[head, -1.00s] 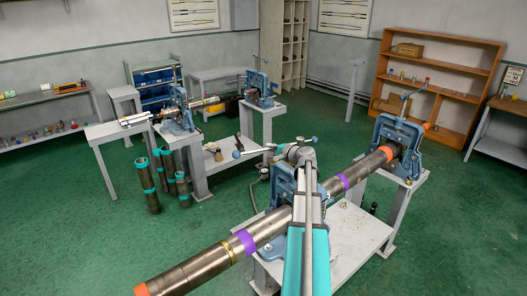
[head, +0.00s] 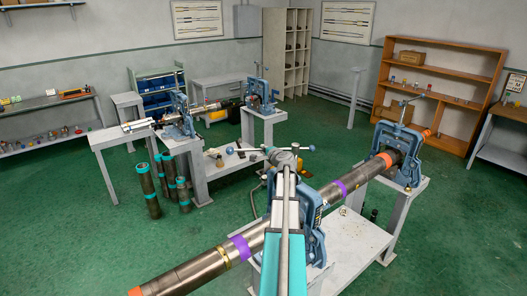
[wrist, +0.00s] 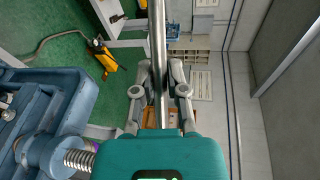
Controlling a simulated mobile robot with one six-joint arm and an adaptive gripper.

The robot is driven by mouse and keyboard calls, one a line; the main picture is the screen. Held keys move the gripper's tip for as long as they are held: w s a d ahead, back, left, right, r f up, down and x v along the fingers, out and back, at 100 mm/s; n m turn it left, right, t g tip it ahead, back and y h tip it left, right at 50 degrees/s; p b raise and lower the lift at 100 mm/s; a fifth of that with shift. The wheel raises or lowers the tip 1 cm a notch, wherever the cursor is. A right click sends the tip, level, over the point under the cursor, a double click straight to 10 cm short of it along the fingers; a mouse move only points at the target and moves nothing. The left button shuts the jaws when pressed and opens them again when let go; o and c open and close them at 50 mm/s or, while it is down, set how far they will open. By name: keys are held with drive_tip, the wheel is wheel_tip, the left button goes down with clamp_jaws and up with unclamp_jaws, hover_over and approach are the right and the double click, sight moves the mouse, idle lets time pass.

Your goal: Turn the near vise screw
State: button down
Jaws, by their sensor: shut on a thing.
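The near blue vise (head: 312,222) stands on a grey bench and clamps a long steel pipe (head: 202,268) with purple bands. Its screw handle is a thin bar with blue ball ends (head: 229,150), on top of the vise. My teal gripper (head: 284,160) reaches the screw head from the near side. In the wrist view, the fingers of my gripper (wrist: 160,92) are closed around a steel bar (wrist: 158,40), which looks like the handle. Part of the blue vise (wrist: 50,105) and a threaded part (wrist: 80,160) show at lower left. My arm hides some of the vise.
A second blue vise (head: 402,148) holds the pipe's far end. Another bench with two vises stands at back left, with upright pipes (head: 146,190) beside it. Open green floor (head: 70,220) lies at left. A yellow tool (wrist: 103,58) lies on the floor.

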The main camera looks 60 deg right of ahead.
idle(0.3)
drive_tip(key=c, duration=0.7)
unclamp_jaws()
drive_tip(key=shift+a+r, duration=0.1)
drive_tip(key=shift+a, duration=0.1)
drive_tip(key=shift+o, duration=0.2)
drive_tip(key=shift+s+d, duration=0.15)
